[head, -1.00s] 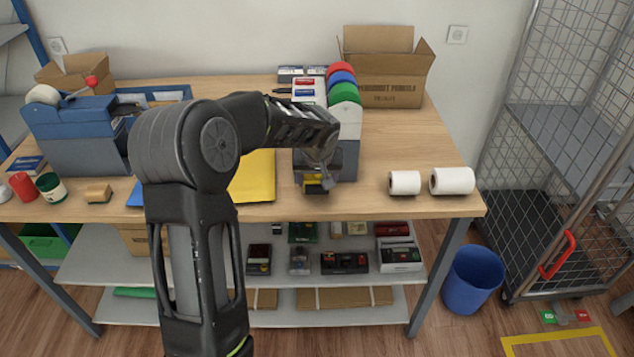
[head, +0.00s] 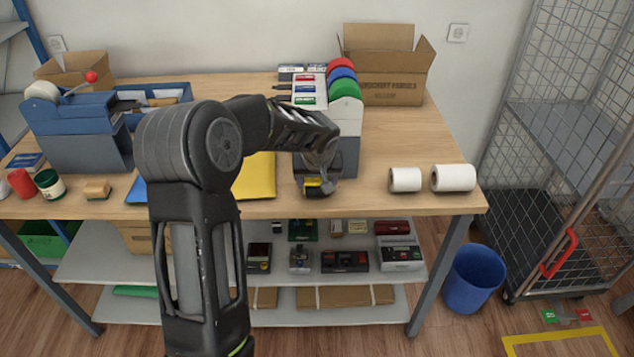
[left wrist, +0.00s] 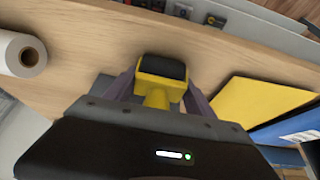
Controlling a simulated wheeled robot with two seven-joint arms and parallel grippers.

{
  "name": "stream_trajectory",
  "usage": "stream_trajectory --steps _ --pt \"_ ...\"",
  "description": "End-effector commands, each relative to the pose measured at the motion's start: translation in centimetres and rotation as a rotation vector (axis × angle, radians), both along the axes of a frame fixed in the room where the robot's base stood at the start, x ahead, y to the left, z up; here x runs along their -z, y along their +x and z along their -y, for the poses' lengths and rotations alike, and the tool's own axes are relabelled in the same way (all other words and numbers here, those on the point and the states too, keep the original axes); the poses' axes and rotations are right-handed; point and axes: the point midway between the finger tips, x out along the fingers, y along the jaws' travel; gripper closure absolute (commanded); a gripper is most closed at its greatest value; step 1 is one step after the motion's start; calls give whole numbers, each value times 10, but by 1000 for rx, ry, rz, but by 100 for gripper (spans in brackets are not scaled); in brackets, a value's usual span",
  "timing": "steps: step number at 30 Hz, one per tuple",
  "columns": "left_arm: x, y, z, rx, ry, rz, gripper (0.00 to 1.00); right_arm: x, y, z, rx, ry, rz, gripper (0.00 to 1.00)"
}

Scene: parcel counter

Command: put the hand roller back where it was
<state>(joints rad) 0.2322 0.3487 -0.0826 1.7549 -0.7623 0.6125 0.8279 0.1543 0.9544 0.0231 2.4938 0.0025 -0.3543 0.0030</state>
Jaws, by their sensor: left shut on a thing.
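The hand roller (left wrist: 160,80) is yellow with a black roller end. My left gripper (head: 318,178) is shut on it, low over the front part of the wooden counter (head: 415,135). In the left wrist view the roller sits between the two fingers of the left gripper (left wrist: 158,96), its black end pointing away from the palm. In the head view only a small yellow and black part of it shows under the gripper. Whether it touches the counter top I cannot tell. My right gripper is not in view.
A yellow envelope (head: 255,177) lies left of the gripper. An open cardboard box (head: 388,85) stands at the back.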

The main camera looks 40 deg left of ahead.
Motion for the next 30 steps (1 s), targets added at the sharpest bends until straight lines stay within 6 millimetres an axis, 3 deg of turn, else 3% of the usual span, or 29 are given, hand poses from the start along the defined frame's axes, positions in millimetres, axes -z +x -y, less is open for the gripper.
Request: stream_trajectory --steps 1,2,3,9,20,25,30 --pt "11 -6 3 1 -6 -24 98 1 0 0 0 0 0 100" --pt "12 -6 3 1 -8 -26 35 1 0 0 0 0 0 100" --pt "11 -6 3 1 -7 -25 31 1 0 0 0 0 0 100" --pt "8 -5 2 1 -5 -19 15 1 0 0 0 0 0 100" --pt "2 -3 2 2 -3 -14 15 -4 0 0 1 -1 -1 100" --pt "-12 -3 2 3 -3 -14 15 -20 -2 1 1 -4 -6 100" --pt "-36 -13 10 3 -2 -7 15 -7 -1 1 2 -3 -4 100"
